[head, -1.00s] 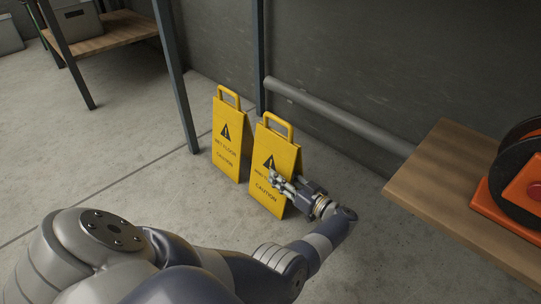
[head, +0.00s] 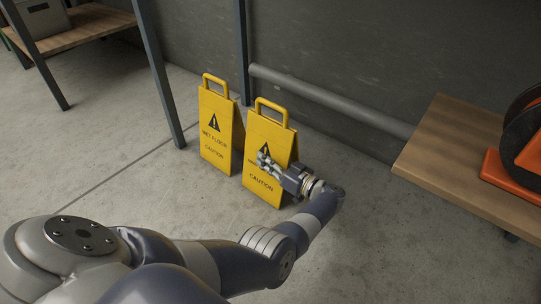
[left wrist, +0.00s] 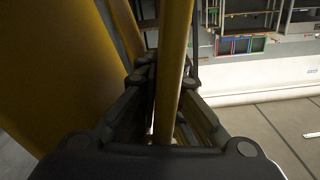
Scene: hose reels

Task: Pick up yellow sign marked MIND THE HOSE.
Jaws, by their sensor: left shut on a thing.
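The yellow sign (head: 256,128) is the right one of two A-frame floor signs in the head view. It has a handle on top, a warning triangle and the word CAUTION. Its middle line of text is mostly hidden by my gripper. My left gripper (head: 264,160) lies across its front near the right edge. In the left wrist view the fingers (left wrist: 160,105) are shut on a yellow panel edge (left wrist: 174,60) of the sign. The sign is upright; I cannot tell whether its feet are off the floor. My right gripper is not in view.
A second yellow sign (head: 216,135) marked WET FLOOR stands close on the left. A wooden shelf (head: 470,150) with an orange hose reel (head: 527,165) is at right. A shelf leg (head: 160,75) and a grey wall pipe (head: 330,97) stand behind. The floor at left is clear.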

